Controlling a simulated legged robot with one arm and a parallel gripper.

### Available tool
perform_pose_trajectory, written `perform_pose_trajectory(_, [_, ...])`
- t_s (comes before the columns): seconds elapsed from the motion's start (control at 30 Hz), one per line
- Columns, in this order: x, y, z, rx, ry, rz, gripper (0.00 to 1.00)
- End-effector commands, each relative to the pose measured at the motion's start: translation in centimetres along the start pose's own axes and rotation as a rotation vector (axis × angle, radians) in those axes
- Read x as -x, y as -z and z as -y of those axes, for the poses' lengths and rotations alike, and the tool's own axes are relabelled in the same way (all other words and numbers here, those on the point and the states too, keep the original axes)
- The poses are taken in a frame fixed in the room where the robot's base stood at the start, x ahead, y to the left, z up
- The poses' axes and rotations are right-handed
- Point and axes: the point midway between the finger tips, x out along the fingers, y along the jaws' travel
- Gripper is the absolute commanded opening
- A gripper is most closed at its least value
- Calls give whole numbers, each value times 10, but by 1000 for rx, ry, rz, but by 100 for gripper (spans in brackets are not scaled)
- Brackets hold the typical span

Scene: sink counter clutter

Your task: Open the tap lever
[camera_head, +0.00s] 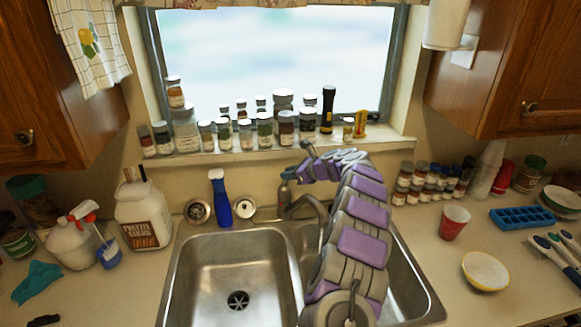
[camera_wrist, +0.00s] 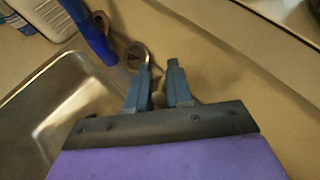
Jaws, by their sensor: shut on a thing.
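The metal tap (camera_head: 314,207) stands behind the double sink, its spout curving forward over the basins. My arm reaches over the right basin and bends left at the back, with my gripper (camera_head: 288,176) at the top of the tap. In the wrist view my gripper (camera_wrist: 161,72) shows two blue-grey fingers with a narrow gap. A small, blurred, greyish end of the tap lever (camera_wrist: 158,98) shows between the finger bases. The gripper is shut on it. Most of the lever is hidden by the gripper in both views.
Several jars line the window sill (camera_head: 205,154) above. A red cup (camera_head: 454,222) and yellow-rimmed bowl (camera_head: 485,271) stand on the right counter. The left basin (camera_head: 215,270) is empty.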

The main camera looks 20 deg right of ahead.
Motion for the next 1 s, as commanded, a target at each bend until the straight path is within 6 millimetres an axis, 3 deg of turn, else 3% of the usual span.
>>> perform_pose_trajectory(0.03, [3,-8,2,1,2,-9,0])
perform_pose_trajectory(1.0, [-10,-20,6,-20,-36,-230,0])
